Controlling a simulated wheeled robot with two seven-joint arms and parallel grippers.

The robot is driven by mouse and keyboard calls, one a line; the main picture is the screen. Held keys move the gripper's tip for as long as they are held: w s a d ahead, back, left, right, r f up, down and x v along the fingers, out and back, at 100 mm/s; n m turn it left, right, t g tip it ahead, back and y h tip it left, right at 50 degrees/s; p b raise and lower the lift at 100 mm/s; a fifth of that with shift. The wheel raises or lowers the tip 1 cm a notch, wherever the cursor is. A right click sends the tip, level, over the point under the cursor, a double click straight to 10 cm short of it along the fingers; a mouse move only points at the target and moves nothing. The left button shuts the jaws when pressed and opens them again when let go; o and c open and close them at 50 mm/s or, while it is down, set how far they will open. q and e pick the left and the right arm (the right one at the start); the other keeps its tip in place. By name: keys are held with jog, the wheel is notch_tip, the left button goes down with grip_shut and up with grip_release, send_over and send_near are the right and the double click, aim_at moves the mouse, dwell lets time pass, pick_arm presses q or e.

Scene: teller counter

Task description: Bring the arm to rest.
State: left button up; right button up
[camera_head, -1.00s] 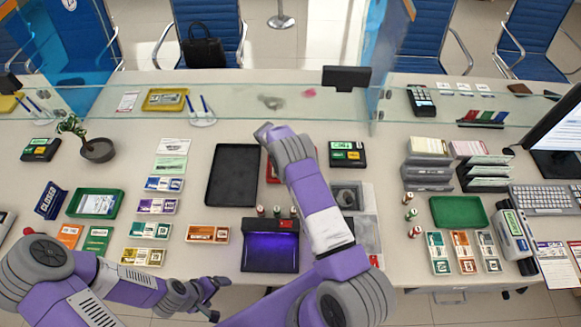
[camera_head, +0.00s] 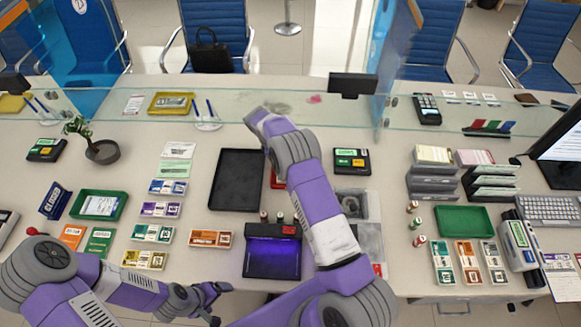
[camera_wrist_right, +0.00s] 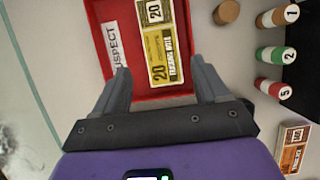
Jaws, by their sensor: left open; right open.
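My right arm (camera_head: 325,220) reaches over the middle of the counter, with its bent joint towards the glass screen. Its gripper is hidden behind the arm in the head view. In the right wrist view the right gripper (camera_wrist_right: 160,68) is open and empty, its fingers over the near edge of a red tray (camera_wrist_right: 105,50) marked SUSPECT. Yellow 20 notes (camera_wrist_right: 160,45) lie in that tray, between the fingers in the picture. My left gripper (camera_head: 212,296) is open and empty at the front counter edge, lower left.
A black tray (camera_head: 236,180) lies left of the right arm. A purple-lit device (camera_head: 272,252) stands in front of it. A glass screen (camera_head: 300,108) runs along the back.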

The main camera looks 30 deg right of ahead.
jog(key=shift+v, duration=1.15)
